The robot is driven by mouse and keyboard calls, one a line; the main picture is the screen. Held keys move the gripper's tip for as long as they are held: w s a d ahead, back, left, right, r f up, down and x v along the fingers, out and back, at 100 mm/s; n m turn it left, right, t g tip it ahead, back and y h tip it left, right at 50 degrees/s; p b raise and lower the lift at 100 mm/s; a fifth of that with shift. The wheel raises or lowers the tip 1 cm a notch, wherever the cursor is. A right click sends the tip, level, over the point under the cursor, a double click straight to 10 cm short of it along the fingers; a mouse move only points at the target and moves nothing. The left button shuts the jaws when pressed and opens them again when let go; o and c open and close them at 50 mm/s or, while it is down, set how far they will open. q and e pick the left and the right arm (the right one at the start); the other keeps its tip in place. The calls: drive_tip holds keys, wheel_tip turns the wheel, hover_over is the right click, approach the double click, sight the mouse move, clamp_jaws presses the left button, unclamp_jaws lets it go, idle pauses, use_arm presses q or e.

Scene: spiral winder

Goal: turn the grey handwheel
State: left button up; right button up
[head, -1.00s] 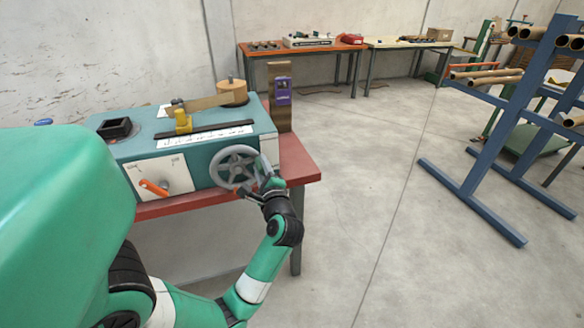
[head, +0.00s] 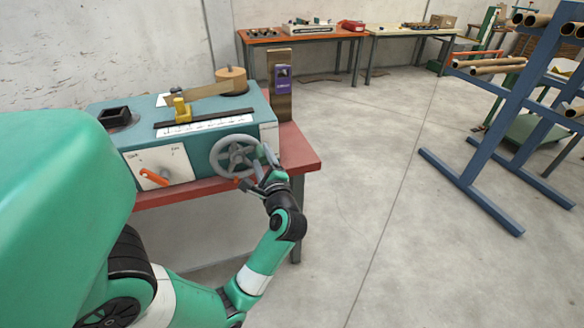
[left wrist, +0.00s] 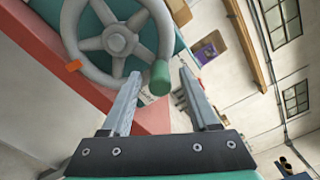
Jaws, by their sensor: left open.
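The grey handwheel (head: 234,156) is on the front of the teal winder, near its right end. It fills the upper left of the left wrist view (left wrist: 118,41), with spokes, an orange mark on its rim and a green handle (left wrist: 159,78). My left gripper (head: 256,168) is at the lower right side of the wheel. In the left wrist view its jaws (left wrist: 160,73) are apart, and the green handle appears between the fingertips, close to them. I cannot tell whether a finger touches it. My right gripper is in neither view.
The teal winder (head: 193,166) stands on a red-topped bench (head: 299,150). An orange lever (head: 154,177) is on the white panel left of the wheel. A wooden post with a purple device (head: 282,80) rises behind. A blue tube rack (head: 455,170) is at right. The floor between is clear.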

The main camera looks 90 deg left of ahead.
use_arm(q)
drive_tip(key=p+v, duration=0.1)
drive_tip(key=v, duration=0.9)
